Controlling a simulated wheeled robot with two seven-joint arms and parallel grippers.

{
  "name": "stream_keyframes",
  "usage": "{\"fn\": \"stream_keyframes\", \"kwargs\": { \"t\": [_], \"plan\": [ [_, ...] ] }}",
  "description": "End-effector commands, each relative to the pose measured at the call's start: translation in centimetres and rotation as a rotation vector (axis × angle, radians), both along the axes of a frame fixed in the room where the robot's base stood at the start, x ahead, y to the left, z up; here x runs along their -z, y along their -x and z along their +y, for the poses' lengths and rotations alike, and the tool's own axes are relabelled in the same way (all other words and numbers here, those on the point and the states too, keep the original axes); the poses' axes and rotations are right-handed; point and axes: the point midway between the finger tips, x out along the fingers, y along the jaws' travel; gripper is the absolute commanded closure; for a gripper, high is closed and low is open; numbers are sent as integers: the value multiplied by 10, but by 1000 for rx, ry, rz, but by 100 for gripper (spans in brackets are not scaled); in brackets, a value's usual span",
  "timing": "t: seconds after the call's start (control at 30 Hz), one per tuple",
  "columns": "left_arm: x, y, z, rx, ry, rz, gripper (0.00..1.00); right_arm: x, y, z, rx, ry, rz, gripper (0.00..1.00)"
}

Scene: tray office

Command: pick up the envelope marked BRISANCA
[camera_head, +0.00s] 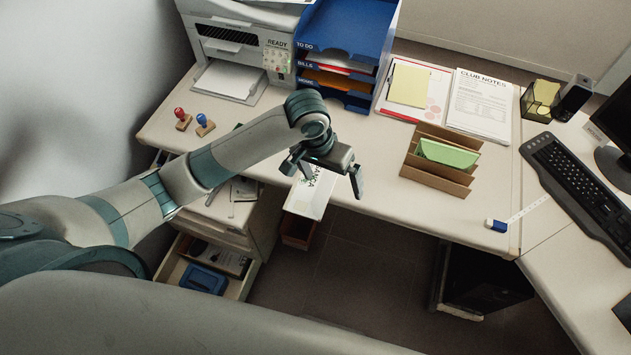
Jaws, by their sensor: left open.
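A white envelope (309,199) lies at the desk's front edge, its near end jutting out past the edge. Dark letters ending in what looks like "ANCA" show on it beside a green patch; the start of the word is hidden by my gripper. My left gripper (323,179) is open above the envelope's far part, one finger to each side of it. I cannot tell whether the fingers touch it. My right gripper is out of view.
A brown letter rack (437,183) with green paper stands to the right. A blue tray stack (343,28), printer (228,84) and two stamps (205,126) are behind. Open drawers (170,271) lie below left. Bare desk (372,150) lies between gripper and rack.

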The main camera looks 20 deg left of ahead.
Motion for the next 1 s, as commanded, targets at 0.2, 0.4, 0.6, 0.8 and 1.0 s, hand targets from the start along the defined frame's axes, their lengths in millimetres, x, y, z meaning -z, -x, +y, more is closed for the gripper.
{"fn": "stream_keyframes", "kwargs": {
  "t": [0.2, 0.4, 0.6, 0.8, 1.0],
  "plan": [
    [-34, -35, 34, -84, -111, 53, 0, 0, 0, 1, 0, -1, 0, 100],
    [-57, -52, 59, -161, -181, 89, 0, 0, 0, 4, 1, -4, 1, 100],
    [-64, -56, 68, -189, -203, 102, 0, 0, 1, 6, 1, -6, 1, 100],
    [-64, -56, 68, -190, -201, 103, 0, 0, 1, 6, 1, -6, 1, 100],
    [-61, -56, 67, -189, -202, 104, 0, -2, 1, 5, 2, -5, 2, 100]
  ]
}}
